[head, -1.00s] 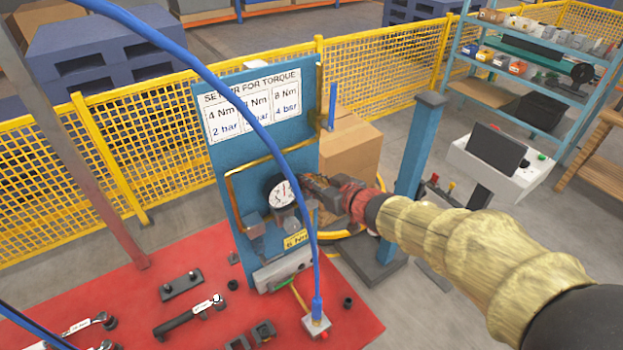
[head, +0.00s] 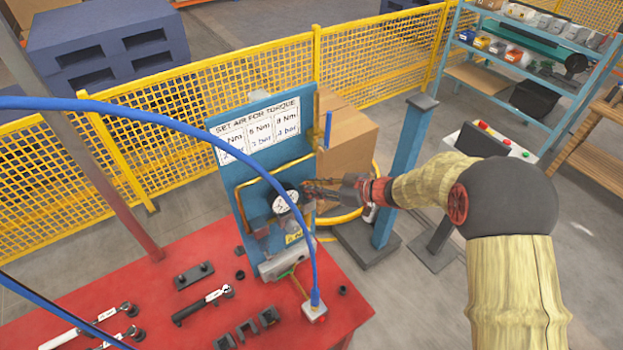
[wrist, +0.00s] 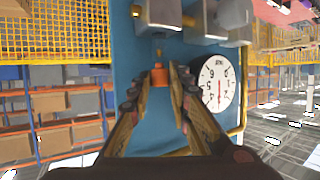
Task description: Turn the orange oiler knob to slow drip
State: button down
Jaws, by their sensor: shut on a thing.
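The orange oiler knob (wrist: 159,77) shows in the wrist view, in front of the blue panel (wrist: 148,125). My gripper (wrist: 158,84) has one finger on each side of the knob and is shut on it. In the head view my gripper (head: 312,192) is at the panel's right side, just right of the gauge, and hides the knob. The round white pressure gauge (wrist: 217,86) is beside the knob and appears upside down in the wrist view. The knob's setting marks cannot be made out.
Grey metal bodies (wrist: 163,14) sit close to the knob. A blue hose (head: 312,255) arches in front of the panel. The red table (head: 160,318) holds torque wrenches (head: 202,304) and black fixtures. A blue post (head: 402,170) and a cardboard box (head: 345,142) stand behind my gripper.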

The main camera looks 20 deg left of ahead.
jog(key=shift+w+r+n+g+p, duration=0.1)
jog(key=shift+w+n+g+p, duration=0.05)
jog(key=shift+n+g+p, duration=0.5)
jog(key=shift+g, duration=0.25)
jog(key=c, duration=2)
grip_release()
jog(key=shift+o, duration=0.2)
jog(key=shift+f+b, duration=0.2)
jog(key=shift+b, duration=0.15)
jog(key=m+t+b, duration=0.1)
jog(key=b, duration=0.1)
jog(key=m+t+b, duration=0.2)
jog(key=b, duration=0.1)
jog(key=shift+s+a+t, duration=0.1)
jog(key=shift+s+t, duration=0.2)
jog(key=shift+s, duration=0.05)
jog(key=m+t+h+b, duration=0.1)
jog(key=b, duration=0.3)
jog(key=m+t+h+b, duration=0.1)
jog(key=m+t+b, duration=0.1)
jog(key=b, duration=0.2)
jog(key=shift+s+a+f, duration=0.1)
jog(key=shift+s, duration=0.1)
jog(key=m+t+b, duration=0.1)
jog(key=b, duration=0.2)
jog(key=shift+s+h, duration=0.1)
jog(key=shift+h, duration=0.3)
